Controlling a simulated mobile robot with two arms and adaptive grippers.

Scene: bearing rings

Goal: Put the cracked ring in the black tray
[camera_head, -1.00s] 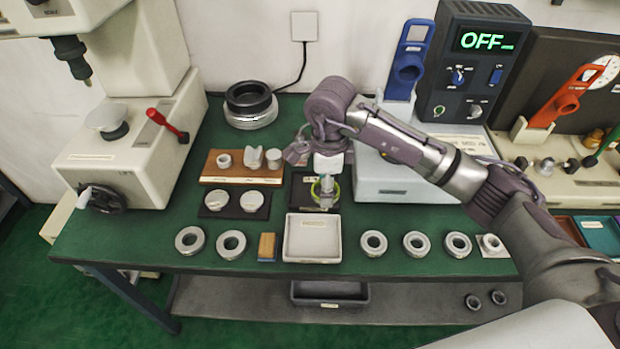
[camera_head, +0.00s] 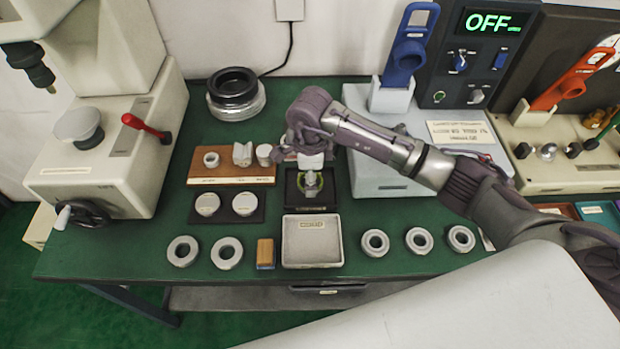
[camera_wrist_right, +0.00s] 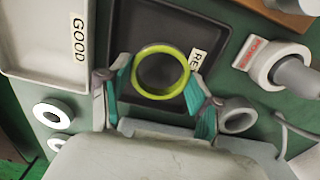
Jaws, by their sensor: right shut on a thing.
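My right gripper (camera_head: 309,180) is over the black tray (camera_head: 291,200) in the head view. In the right wrist view its teal fingers (camera_wrist_right: 158,80) are shut on a yellow-green ring (camera_wrist_right: 160,96), one on each side. The ring is over the floor of the black tray (camera_wrist_right: 165,22), which has a white label starting "RE". I cannot tell whether the ring touches the tray floor. No crack is clear at this size. My left gripper is not in view.
The pale tray (camera_head: 312,263) labelled GOOD stands in front of the black tray. Several grey rings, including one (camera_head: 375,242) to its right, lie along the table's front. A wooden block (camera_head: 228,180) stands left, and a grey instrument box (camera_head: 375,180) right.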

